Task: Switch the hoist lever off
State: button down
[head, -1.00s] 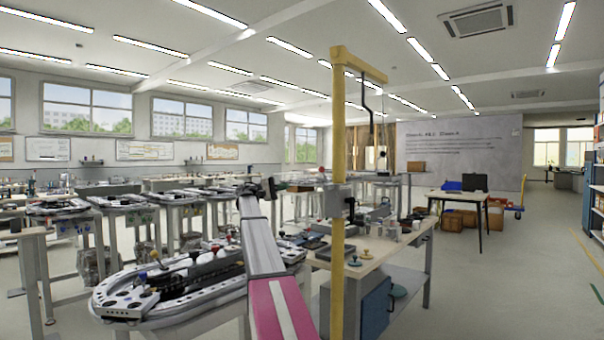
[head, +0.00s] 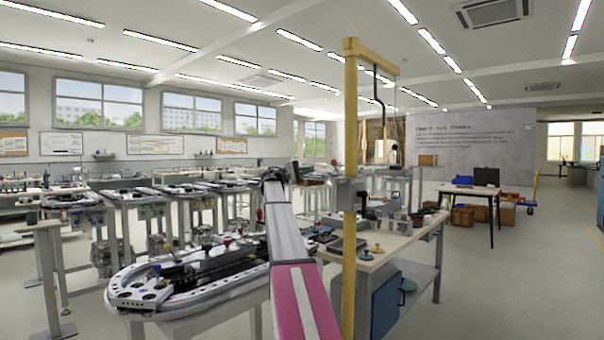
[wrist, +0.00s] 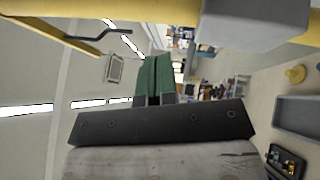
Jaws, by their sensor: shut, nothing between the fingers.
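The hoist is a yellow post (head: 350,262) with a short top beam and a dark hook, standing at the near workbench. A grey box (head: 346,194) is fixed to the post. A small dark part (head: 362,207) beside the box may be the lever; its position is unclear. In the wrist view the grey box (wrist: 255,22) is large at the upper right, with the yellow post along the top. My gripper (wrist: 151,60) shows green fingers, shut and empty, apart from the box. In the head view my arm reaches forward left of the post; its fingers are unclear there.
A workbench (head: 392,262) right of the post carries trays, knobs and small parts. An oval track table (head: 150,298) stands to the left, with more track tables behind.

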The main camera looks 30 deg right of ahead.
jog(key=s+d+r, duration=0.2)
jog(key=s+d, duration=0.2)
jog(key=s, duration=0.2)
